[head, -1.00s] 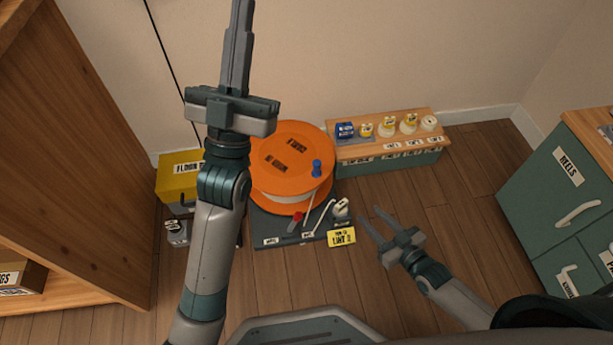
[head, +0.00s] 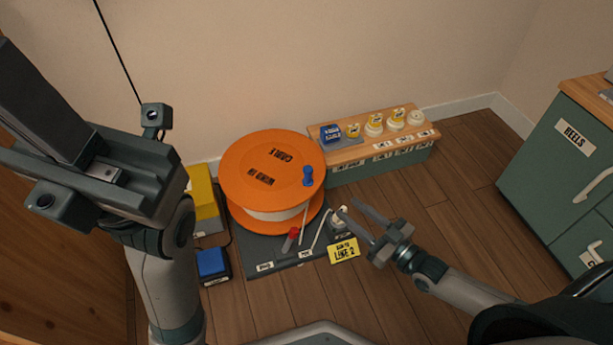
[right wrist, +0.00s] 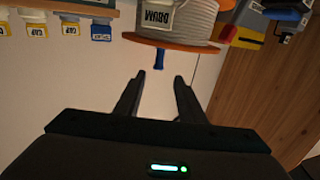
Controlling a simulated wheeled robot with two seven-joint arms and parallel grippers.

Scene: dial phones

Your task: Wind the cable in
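The orange cable reel (head: 250,165) lies flat on a dark grey base (head: 262,255), pale winding showing under its top disc. A blue crank knob (head: 308,176) stands upright near the disc's right edge. My right gripper (head: 347,206) is open and empty, right of and apart from the knob. In the right wrist view, the blue knob (right wrist: 158,60) appears beyond and between the open fingertips (right wrist: 159,77), below the drum (right wrist: 190,20). My left gripper (head: 45,105) is raised large at the left; its finger gap is not clear.
A red-handled lever (head: 291,238), a metal lever (head: 321,232) and a yellow card (head: 344,251) sit at the base's front. A wooden-topped bench (head: 365,149) with small containers stands behind right. Yellow box (head: 203,195) and blue box (head: 213,262) stand left. Green cabinet (head: 570,165) stands right.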

